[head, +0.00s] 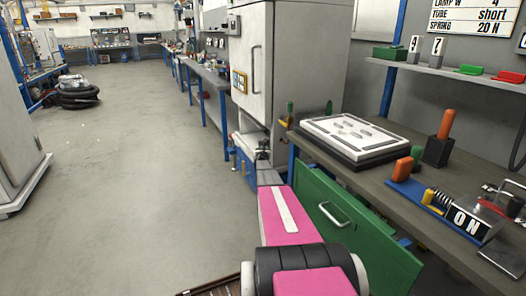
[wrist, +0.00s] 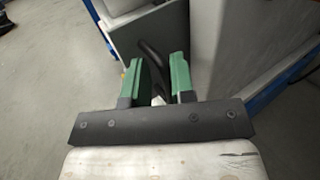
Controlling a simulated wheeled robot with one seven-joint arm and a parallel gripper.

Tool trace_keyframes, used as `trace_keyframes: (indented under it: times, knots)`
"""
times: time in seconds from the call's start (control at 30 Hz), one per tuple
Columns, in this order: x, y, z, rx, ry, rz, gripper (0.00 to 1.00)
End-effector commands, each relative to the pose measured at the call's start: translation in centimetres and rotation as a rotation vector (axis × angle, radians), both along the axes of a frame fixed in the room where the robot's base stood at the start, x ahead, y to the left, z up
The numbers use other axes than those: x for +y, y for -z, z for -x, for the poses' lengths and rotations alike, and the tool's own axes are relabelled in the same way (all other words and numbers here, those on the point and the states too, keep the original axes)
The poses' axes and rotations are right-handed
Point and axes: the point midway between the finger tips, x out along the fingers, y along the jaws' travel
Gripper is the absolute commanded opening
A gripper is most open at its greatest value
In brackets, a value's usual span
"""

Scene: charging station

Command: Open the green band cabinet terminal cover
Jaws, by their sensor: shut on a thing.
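A tall pale grey cabinet (head: 300,70) stands at the centre of the head view, with a closed upper door (head: 262,60) and a vertical handle. No green band can be made out on it. My gripper (head: 262,158) is low at the cabinet's front, at the far end of my pink arm. In the wrist view my gripper (wrist: 160,75) has its two green fingers on either side of a black curved handle (wrist: 150,52), and is shut on it. A grey panel (wrist: 135,35), probably the terminal cover, lies just beyond the fingers. The exact contact is partly hidden.
A workbench (head: 385,160) with a white plate (head: 352,135) and tools stands right of the cabinet. A green drawer front (head: 375,250) is close beside my arm. Open floor (head: 120,190) lies to the left.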

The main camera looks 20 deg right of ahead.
Motion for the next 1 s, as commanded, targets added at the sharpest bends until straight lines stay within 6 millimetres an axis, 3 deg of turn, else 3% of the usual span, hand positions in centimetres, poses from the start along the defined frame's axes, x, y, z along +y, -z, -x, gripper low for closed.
trace_keyframes:
  times: [0.03,0.07,0.13,0.67,1.0]
  knots:
    - [-1.7,-0.1,0.0,-0.016,0.021,-0.007,0.27]
    - [-1.7,-0.1,0.0,-0.016,0.021,-0.007,0.34]
    - [-1.6,-0.1,0.0,-0.016,0.021,-0.007,0.37]
    - [-1.4,-0.2,0.5,-0.015,0.021,-0.005,0.34]
    - [1.2,-0.2,4.3,-0.01,0.016,-0.005,0.34]
